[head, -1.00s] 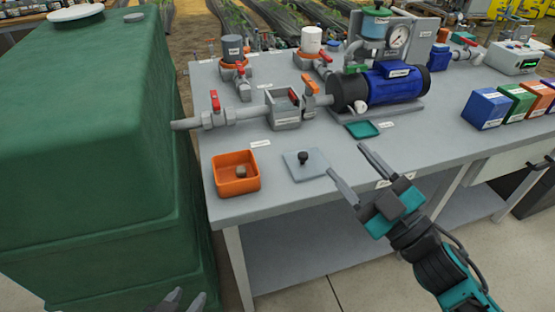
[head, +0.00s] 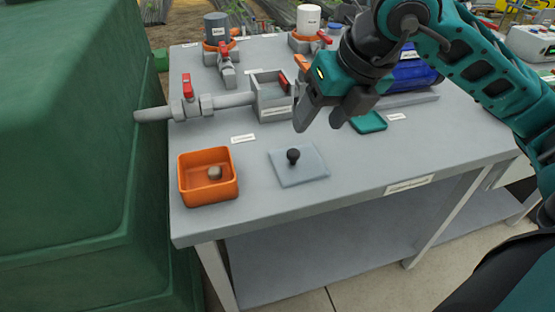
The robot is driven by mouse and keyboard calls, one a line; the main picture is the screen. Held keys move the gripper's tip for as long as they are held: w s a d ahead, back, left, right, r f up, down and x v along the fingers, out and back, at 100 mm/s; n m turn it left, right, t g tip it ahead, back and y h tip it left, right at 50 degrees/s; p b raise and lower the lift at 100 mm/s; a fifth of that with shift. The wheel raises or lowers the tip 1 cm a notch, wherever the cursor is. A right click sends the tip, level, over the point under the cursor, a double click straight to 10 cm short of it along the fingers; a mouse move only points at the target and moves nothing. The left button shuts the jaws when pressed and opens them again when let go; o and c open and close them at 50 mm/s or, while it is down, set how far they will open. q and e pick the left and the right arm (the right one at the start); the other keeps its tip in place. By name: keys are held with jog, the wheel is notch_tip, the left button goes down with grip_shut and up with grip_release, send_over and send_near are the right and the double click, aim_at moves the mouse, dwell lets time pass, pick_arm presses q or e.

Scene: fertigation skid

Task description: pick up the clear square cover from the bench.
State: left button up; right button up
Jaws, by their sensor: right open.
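The clear square cover (head: 311,174) lies flat on the bench (head: 260,207) near its front edge. It is a thin, pale see-through plate with a black knob (head: 293,156) standing on it. My right gripper (head: 318,124) is above the bench, up and to the right of the cover in the head view. It is open and empty, apart from the cover, with its fingers pointing down and left. My left gripper is not in view.
An orange tray (head: 208,198) with a grey lump (head: 214,173) stands left of the cover. Behind are a grey open-topped box (head: 271,97) on a pipe, a teal dish (head: 369,122) and a blue pump (head: 414,70). A large green tank (head: 70,150) stands at the left.

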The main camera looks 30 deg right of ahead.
jog(key=b, duration=0.2)
send_near(294, 152)
jog(key=f, duration=0.3)
jog(key=shift+w+a+h, duration=0.25)
jog(key=shift+w+h, duration=0.05)
jog(key=b+x, duration=0.1)
jog(key=x, duration=0.4)
jog(key=shift+w+a+f, duration=0.1)
jog(key=shift+w+f, duration=0.1)
jog(key=shift+w, duration=0.1)
jog(key=shift+c, duration=0.4)
grip_shut()
